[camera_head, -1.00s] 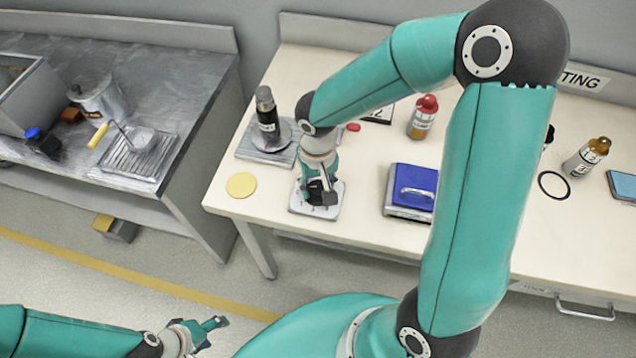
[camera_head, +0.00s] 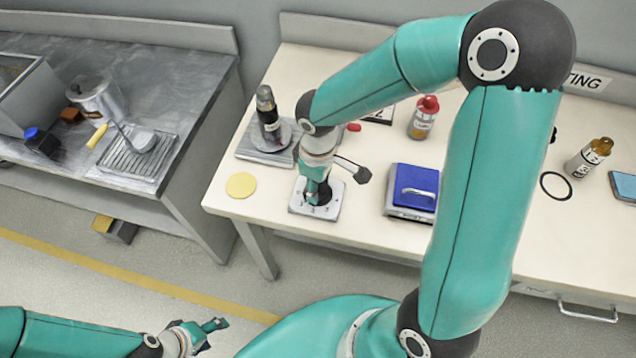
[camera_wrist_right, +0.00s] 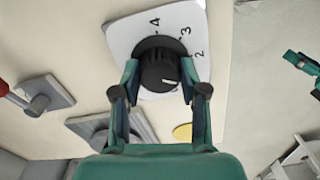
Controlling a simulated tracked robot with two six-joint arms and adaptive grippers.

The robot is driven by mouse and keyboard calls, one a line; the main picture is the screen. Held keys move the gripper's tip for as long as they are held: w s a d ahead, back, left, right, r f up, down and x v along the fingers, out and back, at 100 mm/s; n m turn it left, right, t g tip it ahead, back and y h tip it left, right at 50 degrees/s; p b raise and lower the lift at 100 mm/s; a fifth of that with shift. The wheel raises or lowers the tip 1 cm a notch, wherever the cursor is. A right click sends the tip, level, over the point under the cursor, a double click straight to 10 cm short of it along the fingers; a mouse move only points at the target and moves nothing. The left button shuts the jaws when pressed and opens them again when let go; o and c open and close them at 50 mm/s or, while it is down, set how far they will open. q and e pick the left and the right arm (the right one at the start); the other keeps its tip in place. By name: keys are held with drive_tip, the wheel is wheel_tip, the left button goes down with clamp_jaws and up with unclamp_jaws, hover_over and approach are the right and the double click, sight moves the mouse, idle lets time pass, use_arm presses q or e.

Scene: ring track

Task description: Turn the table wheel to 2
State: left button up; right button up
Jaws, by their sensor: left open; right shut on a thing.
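The table wheel is a black knob (camera_wrist_right: 160,73) with a white mark, on a white plate (camera_wrist_right: 118,42) numbered 4, 3 and 2 in the right wrist view. The mark sits on the knob's lower right side, turned away from the visible 3 and 4; its exact reading is unclear. My right gripper (camera_wrist_right: 160,84) is shut on the knob, one finger on each side. In the head view the plate (camera_head: 298,208) lies near the table's front left corner, and my right gripper (camera_head: 318,194) hides most of the knob. My left gripper (camera_head: 212,333) is open and empty, away from the table.
A red-capped bottle (camera_head: 422,118) stands further back.

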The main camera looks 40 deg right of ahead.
drive_tip(key=n+p, duration=0.1)
drive_tip(key=n, duration=0.4)
drive_tip(key=shift+w+n, duration=0.1)
drive_tip(key=shift+n, duration=0.2)
idle(0.4)
drive_tip(key=o, duration=1.1)
drive_tip(key=shift+o, duration=0.2)
wheel_tip(320, 180, up, 12)
